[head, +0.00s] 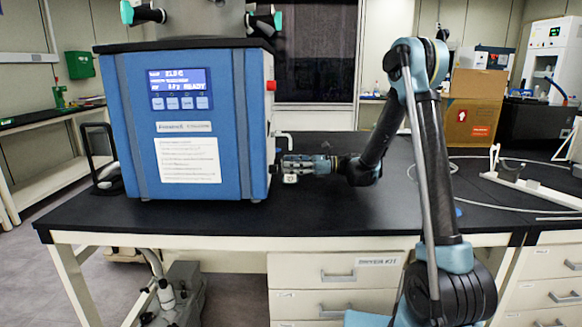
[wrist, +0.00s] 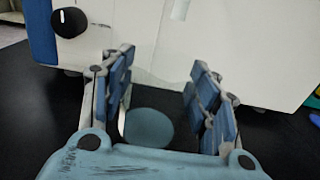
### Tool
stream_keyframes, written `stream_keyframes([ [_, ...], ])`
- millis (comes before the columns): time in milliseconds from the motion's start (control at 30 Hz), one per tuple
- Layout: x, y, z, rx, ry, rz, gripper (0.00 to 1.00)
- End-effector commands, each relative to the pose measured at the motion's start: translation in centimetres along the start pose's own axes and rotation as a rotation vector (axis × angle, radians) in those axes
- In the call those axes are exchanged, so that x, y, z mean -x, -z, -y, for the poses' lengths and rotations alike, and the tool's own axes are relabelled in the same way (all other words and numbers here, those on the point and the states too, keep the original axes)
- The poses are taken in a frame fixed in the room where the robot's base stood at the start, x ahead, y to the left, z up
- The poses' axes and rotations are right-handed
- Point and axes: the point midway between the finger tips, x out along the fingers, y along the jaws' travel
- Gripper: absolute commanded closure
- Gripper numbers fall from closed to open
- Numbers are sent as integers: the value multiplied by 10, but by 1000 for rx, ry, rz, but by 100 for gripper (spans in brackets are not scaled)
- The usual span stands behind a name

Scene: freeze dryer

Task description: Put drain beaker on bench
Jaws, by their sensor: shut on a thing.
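The drain beaker (wrist: 150,125) is a clear vessel between my fingers in the wrist view, with a grey-teal oval showing at its near side. Its outline is faint against the black bench (head: 330,215). My gripper (wrist: 160,85) has its blue-padded fingers on both sides of the beaker, shut on it. In the head view my gripper (head: 284,168) is low at the right side of the blue freeze dryer (head: 185,130), just above or at the bench top. I cannot tell whether the beaker touches the bench.
A white drain pipe (head: 285,136) sticks out of the dryer's right side above my gripper. A black knob (wrist: 69,22) is on the dryer's side. Cardboard boxes (head: 474,105) and a white stand (head: 530,185) are to the right. The bench front is clear.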

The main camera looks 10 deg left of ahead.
Motion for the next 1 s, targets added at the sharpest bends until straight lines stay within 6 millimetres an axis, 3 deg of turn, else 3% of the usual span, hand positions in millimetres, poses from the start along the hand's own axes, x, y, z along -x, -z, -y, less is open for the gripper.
stream_keyframes([
  [833, 1, 10, 0, 0, 1, 0, 76],
  [867, 1, 10, 0, 0, 1, 0, 43],
  [967, 1, 10, 0, 0, 1, 0, 21],
  [1000, 1, 10, 0, 0, 1, 0, 21],
])
